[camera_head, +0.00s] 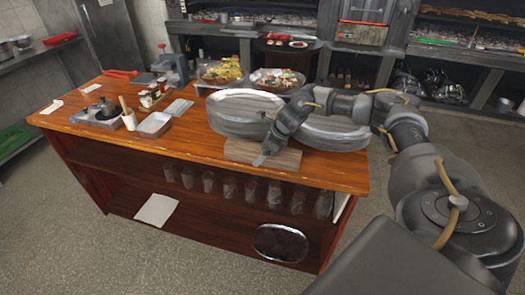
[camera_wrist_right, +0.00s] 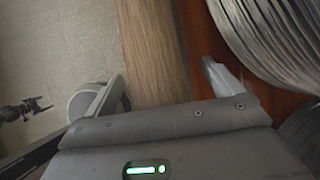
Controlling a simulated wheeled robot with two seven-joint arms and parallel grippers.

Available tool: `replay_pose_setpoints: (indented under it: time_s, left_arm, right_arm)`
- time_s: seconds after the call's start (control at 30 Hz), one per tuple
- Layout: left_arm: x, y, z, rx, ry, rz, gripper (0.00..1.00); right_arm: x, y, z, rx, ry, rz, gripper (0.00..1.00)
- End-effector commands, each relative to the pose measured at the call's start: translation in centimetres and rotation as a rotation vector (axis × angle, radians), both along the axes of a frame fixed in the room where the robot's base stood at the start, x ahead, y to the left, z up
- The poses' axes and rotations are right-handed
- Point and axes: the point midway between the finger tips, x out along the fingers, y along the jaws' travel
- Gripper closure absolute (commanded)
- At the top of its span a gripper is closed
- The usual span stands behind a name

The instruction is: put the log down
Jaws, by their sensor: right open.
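The log (camera_head: 286,160) is a grey-brown, flat-sided piece of wood. It lies near the front edge of the wooden counter (camera_head: 330,173), in front of the metal trays. My right gripper (camera_head: 263,158) points down at the middle of it. In the right wrist view the log (camera_wrist_right: 155,45) runs between the two spread fingers of the right gripper (camera_wrist_right: 165,85), with a gap to the right finger. Whether the left finger touches it I cannot tell. My left gripper is not in the head view.
Large oval metal trays (camera_head: 238,113) stand close behind the log, and their ribbed edge (camera_wrist_right: 265,40) is near my right finger. Plates of food (camera_head: 277,79), a small metal tray (camera_head: 155,124) and jars stand farther left and back. Glasses (camera_head: 229,187) stand on the shelf below.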

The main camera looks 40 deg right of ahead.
Motion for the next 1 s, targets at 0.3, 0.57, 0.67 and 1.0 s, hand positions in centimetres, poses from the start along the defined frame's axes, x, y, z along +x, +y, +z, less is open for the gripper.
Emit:
replay_pose_setpoints:
  time_s: [0.3, 0.57, 0.67, 1.0]
  left_arm:
    - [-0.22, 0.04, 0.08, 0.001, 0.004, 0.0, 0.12]
    - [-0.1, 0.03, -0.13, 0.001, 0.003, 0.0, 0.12]
    - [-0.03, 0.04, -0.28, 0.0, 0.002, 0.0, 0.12]
    - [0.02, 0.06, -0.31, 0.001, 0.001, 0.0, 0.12]
  right_arm:
    - [0.19, 0.07, -0.42, -0.001, -0.001, -0.002, 0.09]
    - [0.18, 0.06, -0.62, 0.0, 0.0, -0.001, 0.09]
    - [0.17, 0.07, -0.77, 0.0, 0.0, -0.001, 0.09]
    - [0.18, 0.08, -0.79, 0.0, 0.0, -0.001, 0.41]
